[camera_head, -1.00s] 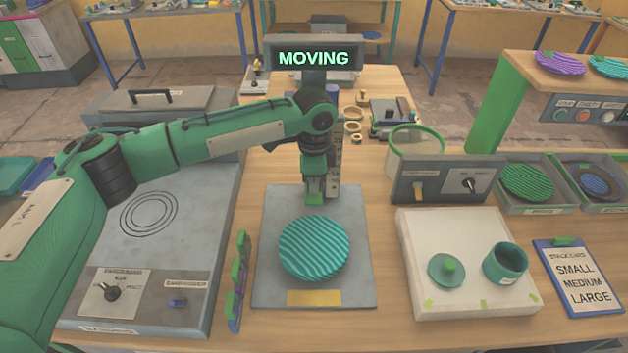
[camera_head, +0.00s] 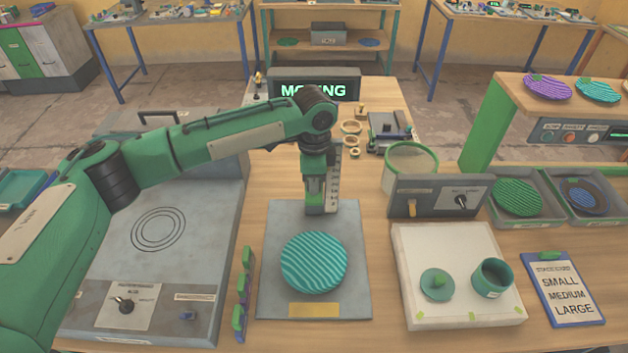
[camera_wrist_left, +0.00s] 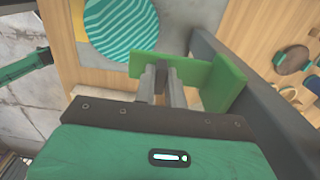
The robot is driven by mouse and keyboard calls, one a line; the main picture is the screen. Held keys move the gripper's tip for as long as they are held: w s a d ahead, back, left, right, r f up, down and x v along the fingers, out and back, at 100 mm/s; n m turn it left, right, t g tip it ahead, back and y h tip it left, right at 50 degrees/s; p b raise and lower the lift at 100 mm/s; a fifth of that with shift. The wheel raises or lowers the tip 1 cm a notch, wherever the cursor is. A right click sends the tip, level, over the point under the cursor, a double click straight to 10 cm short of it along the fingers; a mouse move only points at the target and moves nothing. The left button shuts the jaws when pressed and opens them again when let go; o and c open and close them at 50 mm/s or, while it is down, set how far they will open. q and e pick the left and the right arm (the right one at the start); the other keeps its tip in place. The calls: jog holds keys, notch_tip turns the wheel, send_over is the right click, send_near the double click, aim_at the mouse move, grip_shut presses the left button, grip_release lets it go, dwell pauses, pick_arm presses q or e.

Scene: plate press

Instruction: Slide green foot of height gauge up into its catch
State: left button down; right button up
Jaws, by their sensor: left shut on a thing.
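The height gauge's pale marked scale (camera_head: 335,180) stands upright at the back edge of the grey base plate. My left gripper (camera_head: 315,205) is in front of it, pointing down. In the left wrist view its fingers (camera_wrist_left: 162,88) are shut on the green foot (camera_wrist_left: 226,82), which lies against a dark grey post (camera_wrist_left: 262,92). A teal ribbed plate (camera_head: 314,262) lies on the grey base (camera_head: 280,308), nearer than the gripper; it also shows in the left wrist view (camera_wrist_left: 120,28). The catch cannot be made out. My right gripper is not in view.
A grey machine (camera_head: 195,215) stands left, and a strip of coloured clips (camera_head: 243,292) lies beside the base. A white board (camera_head: 410,250) with a teal cup and lid is right, with a switch box (camera_head: 435,197) behind. A display (camera_head: 345,78) stands behind my arm.

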pick_arm(q)
jog(key=shift+r+p, duration=3)
jog(key=shift+r, duration=0.45)
jog(key=c, duration=1.2)
grip_release()
jog(key=shift+f, duration=0.1)
jog(key=shift+c, duration=0.2)
